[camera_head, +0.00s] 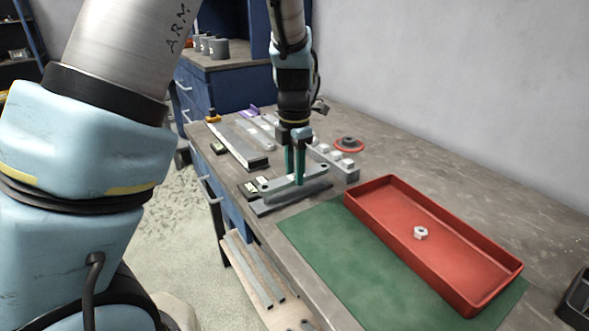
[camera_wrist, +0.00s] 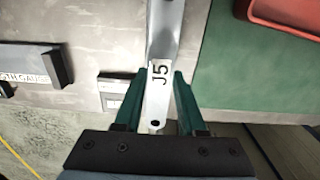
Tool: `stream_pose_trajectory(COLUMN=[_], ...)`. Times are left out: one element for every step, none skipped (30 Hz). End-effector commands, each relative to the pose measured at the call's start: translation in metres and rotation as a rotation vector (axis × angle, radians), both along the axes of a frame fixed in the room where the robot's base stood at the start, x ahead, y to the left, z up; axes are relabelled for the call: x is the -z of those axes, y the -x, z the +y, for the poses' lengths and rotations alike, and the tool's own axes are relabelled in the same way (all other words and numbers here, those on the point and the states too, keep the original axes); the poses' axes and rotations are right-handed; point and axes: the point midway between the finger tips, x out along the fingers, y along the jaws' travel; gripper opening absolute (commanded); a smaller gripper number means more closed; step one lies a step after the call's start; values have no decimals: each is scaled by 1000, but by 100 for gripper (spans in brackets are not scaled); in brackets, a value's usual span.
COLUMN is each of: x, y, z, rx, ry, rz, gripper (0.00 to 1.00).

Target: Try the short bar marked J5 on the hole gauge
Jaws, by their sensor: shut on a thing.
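My gripper (camera_head: 295,178) is shut on the short bar (camera_head: 283,186), a light grey metal strip with a hole near its end. In the wrist view the mark J5 shows on the bar (camera_wrist: 158,98) between the green fingers (camera_wrist: 157,88). In the head view the bar is over a flat dark grey plate (camera_head: 263,209), which looks like the hole gauge. I cannot tell whether the bar touches the plate. My fingers hide the bar's middle, and the bar hides part of the plate.
A red tray (camera_head: 397,236) holding one nut (camera_head: 420,233) stands on a green mat (camera_head: 320,246) at right. A long gauge (camera_head: 238,146), lettered "GTH GAUGE" in the wrist view (camera_wrist: 28,76), lies behind left. A small label (camera_head: 252,188) is beside the plate. Grey blocks (camera_head: 337,160) stand close behind my gripper.

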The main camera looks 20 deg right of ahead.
Motion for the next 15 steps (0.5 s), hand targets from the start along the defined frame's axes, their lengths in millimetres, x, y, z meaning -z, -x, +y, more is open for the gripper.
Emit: stream_pose_trajectory(x=[0,0,0,0,0,0,0,0,0,1,1,2,2,3,4], y=[0,0,0,0,0,0,0,0,0,0,0,0,0,0,0], z=[0,0,0,0,0,0,0,0,0,0,0,0,0,0,0], rx=[0,0,0,0,0,0,0,0,0,0,0,0,0,0,0], ry=[0,0,1,1,1,1,1,1,1,0,0,0,0,0,1], rz=[0,0,0,0,0,0,0,0,0,0,0,0,0,0,0], gripper=[0,0,0,0,0,0,0,0,0,0,0,0,0,0,0])
